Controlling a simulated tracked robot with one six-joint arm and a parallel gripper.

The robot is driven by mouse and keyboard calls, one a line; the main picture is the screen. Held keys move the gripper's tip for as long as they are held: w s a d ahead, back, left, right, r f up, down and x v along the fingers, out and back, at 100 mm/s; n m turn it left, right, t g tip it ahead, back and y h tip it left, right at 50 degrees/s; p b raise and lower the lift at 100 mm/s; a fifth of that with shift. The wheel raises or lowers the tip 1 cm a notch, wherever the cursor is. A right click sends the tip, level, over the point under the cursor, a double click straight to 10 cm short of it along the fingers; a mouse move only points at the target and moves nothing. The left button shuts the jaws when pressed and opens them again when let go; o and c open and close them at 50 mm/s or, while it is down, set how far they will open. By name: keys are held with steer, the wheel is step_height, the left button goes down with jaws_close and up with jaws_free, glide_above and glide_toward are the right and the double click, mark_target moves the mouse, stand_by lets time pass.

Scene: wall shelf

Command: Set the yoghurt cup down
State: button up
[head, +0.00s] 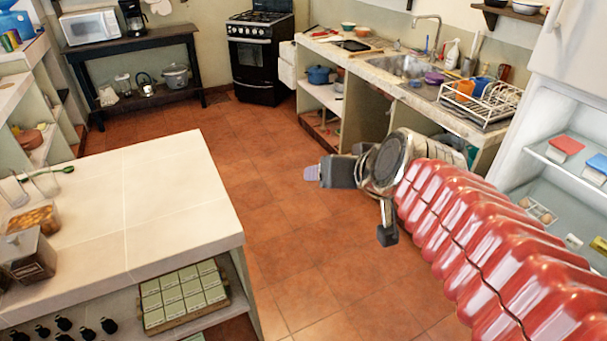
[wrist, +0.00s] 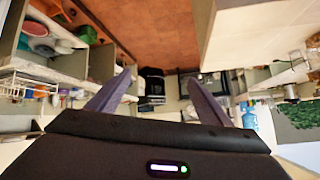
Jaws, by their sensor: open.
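My gripper (head: 350,206) is at the end of my red ribbed arm, in the open space over the tiled floor between the island counter and the sink counter. In the wrist view its two dark fingers (wrist: 160,78) stand well apart with nothing between them. I cannot make out a yoghurt cup in either view. The wrist view shows the kitchen upside down.
A pale island counter (head: 165,205) is at left, with glasses and food containers on its far left. The sink counter (head: 440,112) at right carries a dish rack (head: 482,100). An open fridge (head: 560,190) with small packets is at far right. Floor between is clear.

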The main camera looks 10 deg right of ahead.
steer(key=s+a+f+n+g, duration=0.2)
steer(key=s+f, duration=0.5)
steer(key=s, duration=0.6)
steer(key=a+g, duration=0.1)
steer(key=g, duration=0.1)
steer(key=shift+f+g+h, duration=0.3)
steer(key=shift+f, duration=0.1)
